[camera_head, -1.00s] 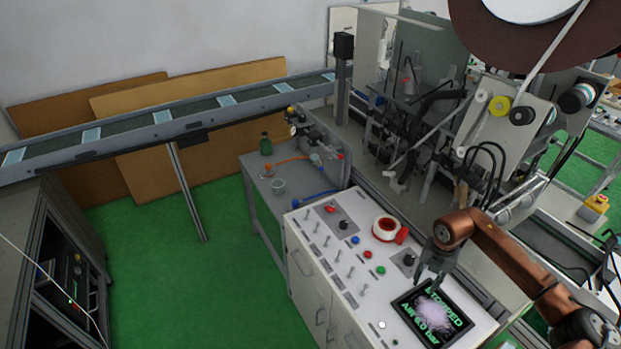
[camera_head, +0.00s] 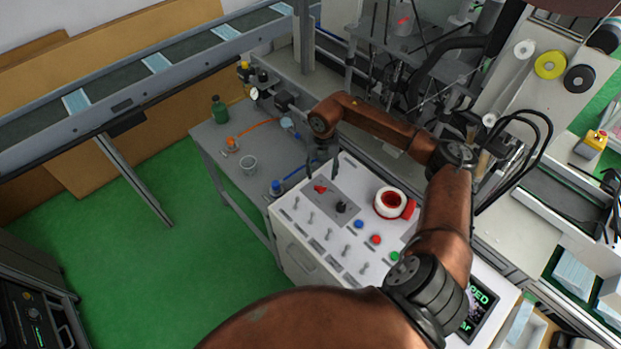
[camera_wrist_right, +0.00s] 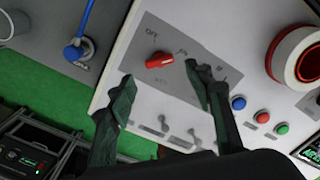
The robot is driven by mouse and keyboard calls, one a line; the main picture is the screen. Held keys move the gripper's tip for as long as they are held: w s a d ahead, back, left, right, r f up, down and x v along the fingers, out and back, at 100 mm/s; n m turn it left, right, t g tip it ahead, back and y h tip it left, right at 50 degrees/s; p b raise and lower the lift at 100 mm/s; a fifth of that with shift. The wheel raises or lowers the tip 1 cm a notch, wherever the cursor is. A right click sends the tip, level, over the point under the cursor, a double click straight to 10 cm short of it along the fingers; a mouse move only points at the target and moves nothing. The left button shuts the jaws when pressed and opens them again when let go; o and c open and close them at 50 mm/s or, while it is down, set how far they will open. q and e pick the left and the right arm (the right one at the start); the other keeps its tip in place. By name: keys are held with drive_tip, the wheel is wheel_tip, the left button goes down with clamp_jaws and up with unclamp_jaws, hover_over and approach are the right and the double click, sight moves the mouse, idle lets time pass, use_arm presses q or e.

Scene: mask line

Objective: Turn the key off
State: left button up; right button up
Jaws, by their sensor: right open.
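The red key knob (camera_head: 320,188) sits on a grey plate on the white control panel (camera_head: 360,238). In the right wrist view the red knob (camera_wrist_right: 160,61) lies roughly sideways, with lettering that looks like "OFF" at its upper left. My right gripper (camera_head: 322,170) is open above the knob and points down at it. In the right wrist view its two fingertips (camera_wrist_right: 161,80) are on either side of the knob, apart from it; the gap in height is hard to tell. My left gripper is not in view.
A black knob (camera_head: 341,207) sits beside the key. A red-and-white tape roll (camera_head: 390,203), blue (camera_head: 359,224), red (camera_head: 376,239) and green (camera_head: 395,256) buttons and several toggle switches are on the panel. A side table (camera_head: 222,150) with a green bottle (camera_head: 219,109) stands left.

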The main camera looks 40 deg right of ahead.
sight(321, 187)
drive_tip(key=shift+o, duration=0.3)
wheel_tip(321, 187, down, 6)
drive_tip(key=shift+a+f, duration=0.1)
drive_tip(key=shift+a, duration=0.05)
drive_tip(key=shift+f, duration=0.45)
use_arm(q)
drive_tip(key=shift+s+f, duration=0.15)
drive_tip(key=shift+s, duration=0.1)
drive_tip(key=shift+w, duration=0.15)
use_arm(e)
drive_tip(key=shift+c, duration=0.7)
drive_tip(key=c, duration=1)
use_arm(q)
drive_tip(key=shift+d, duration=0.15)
